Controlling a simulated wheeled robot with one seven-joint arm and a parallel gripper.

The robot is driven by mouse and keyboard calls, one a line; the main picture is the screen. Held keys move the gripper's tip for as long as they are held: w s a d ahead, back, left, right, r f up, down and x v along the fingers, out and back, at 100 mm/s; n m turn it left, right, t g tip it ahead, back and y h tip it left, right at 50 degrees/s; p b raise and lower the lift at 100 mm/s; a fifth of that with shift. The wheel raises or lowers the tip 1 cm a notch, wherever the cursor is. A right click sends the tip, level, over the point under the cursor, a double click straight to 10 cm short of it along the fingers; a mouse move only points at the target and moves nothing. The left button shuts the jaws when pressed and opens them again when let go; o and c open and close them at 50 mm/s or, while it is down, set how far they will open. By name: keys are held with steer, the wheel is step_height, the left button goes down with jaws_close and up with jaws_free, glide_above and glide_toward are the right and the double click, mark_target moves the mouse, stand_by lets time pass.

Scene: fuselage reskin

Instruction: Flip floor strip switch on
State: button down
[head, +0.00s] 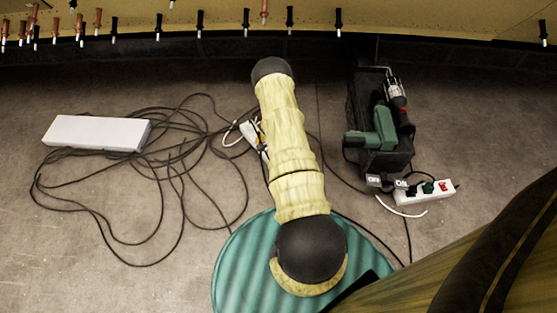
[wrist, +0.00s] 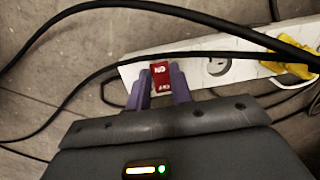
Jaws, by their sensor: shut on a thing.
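In the wrist view a white power strip (wrist: 221,71) lies on the floor, with a red rocker switch (wrist: 161,70) near its left end. The switch carries ON and OFF lettering; I cannot tell which side is pressed. My gripper (wrist: 160,80) has its purple fingers on either side of the switch and is shut on it. In the head view a white strip with a yellow plug (head: 258,139) is partly hidden behind my arm, and my gripper is hidden there. A yellow plug (wrist: 290,60) also sits in the strip in the wrist view.
Black cables (wrist: 110,75) cross over and beside the strip. In the head view, a tangle of cable (head: 180,165) and a white box (head: 97,132) lie left. A second strip with a red switch (head: 446,187) and a black tool crate (head: 378,158) stand right.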

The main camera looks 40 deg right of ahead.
steer(key=c, duration=1.2)
jaws_free()
steer(key=shift+c, duration=0.2)
steer(key=shift+r, duration=0.1)
step_height(320, 180, up, 17)
steer(key=d+p, duration=0.2)
steer(key=p, duration=0.6)
steer(key=shift+d+p, duration=0.2)
steer(key=shift+p, duration=0.1)
